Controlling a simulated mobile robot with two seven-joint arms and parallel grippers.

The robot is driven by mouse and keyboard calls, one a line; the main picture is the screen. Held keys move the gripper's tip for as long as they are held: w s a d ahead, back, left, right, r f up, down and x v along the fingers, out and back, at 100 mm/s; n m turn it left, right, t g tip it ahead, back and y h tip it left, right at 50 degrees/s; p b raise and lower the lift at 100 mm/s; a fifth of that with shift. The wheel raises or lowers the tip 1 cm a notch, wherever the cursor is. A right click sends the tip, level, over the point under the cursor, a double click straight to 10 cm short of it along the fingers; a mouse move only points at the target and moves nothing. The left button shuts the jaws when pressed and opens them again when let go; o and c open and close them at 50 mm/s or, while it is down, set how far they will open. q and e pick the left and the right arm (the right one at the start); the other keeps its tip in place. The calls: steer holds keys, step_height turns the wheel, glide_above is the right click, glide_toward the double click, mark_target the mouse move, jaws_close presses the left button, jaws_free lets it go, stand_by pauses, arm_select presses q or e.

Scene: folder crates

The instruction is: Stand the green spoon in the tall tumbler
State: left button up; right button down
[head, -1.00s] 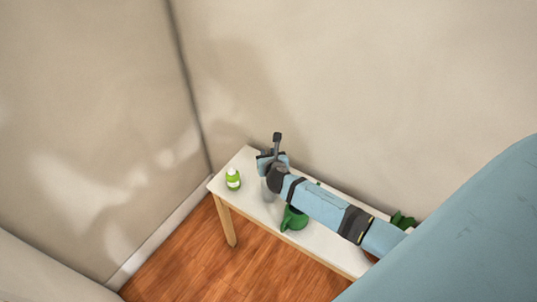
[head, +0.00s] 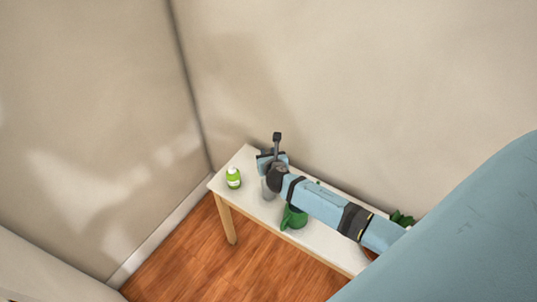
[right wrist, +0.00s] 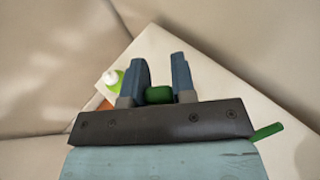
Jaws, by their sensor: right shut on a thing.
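My right gripper (head: 266,160) is over the table's far left part. In the right wrist view, the gripper (right wrist: 159,65) is shut on a green piece (right wrist: 159,95), which I take for the green spoon. My left gripper is not in view.
The narrow white table (head: 245,160) stands against the wall. A green bottle with a white cap (head: 233,178) is left of the cup. A green vessel (head: 297,217) is under my forearm. A green plant (head: 402,219) is at the right.

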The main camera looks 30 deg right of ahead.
step_height(320, 180, down, 10)
steer(key=b, duration=0.7)
steer(key=shift+f, duration=0.15)
steer(key=shift+c, duration=1.9)
jaws_free()
steer(key=shift+o, duration=0.2)
steer(key=o, duration=0.3)
steer(key=shift+o, duration=0.2)
